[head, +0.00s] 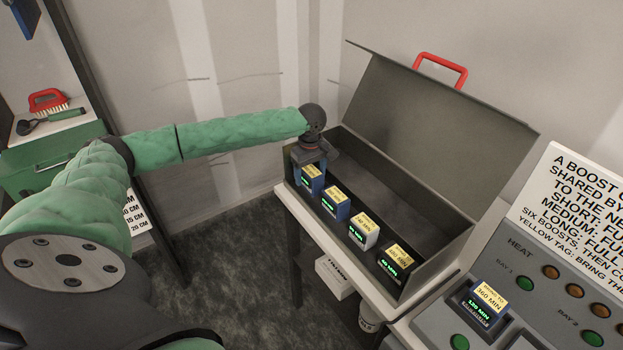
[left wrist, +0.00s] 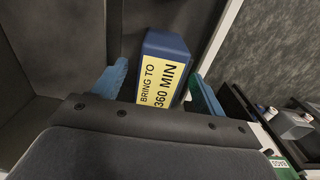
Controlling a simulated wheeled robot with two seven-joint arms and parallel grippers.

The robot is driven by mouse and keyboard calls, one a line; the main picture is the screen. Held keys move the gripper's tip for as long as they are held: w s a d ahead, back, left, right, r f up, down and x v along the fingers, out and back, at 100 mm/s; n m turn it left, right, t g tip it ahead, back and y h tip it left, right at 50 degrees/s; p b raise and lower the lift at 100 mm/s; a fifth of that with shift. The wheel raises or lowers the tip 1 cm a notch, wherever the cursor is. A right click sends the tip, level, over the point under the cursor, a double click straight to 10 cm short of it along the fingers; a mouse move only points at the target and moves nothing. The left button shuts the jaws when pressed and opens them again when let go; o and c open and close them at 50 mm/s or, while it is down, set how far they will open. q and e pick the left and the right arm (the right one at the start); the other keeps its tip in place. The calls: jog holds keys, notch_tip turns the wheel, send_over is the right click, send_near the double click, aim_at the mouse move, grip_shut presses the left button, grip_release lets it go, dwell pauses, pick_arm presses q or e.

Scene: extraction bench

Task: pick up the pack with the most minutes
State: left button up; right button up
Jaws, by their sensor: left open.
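Several packs stand in a row in the open case. At the far end is a blue pack (head: 312,183), then another blue pack (head: 336,208), a white pack (head: 363,235) and a black pack (head: 396,265). Each has a yellow tag and a green readout; these readouts are too small to read surely. My left gripper (head: 310,162) is open at the farthest blue pack. In the left wrist view this pack (left wrist: 165,48) stands between the blue fingertips, its tag reading "BRING TO 360 MIN". A dark pack (head: 480,305) on the panel reads 120 MIN.
The dark case (head: 438,262) has its lid (head: 430,115) raised behind the packs, with a red handle. The control panel (head: 545,315) with coloured buttons and a sign (head: 590,205) stands at right. A green toolbox (head: 50,160) is at left.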

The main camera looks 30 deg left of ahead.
pick_arm(q)
jog(key=shift+r, duration=0.1)
jog(key=c, duration=1.5)
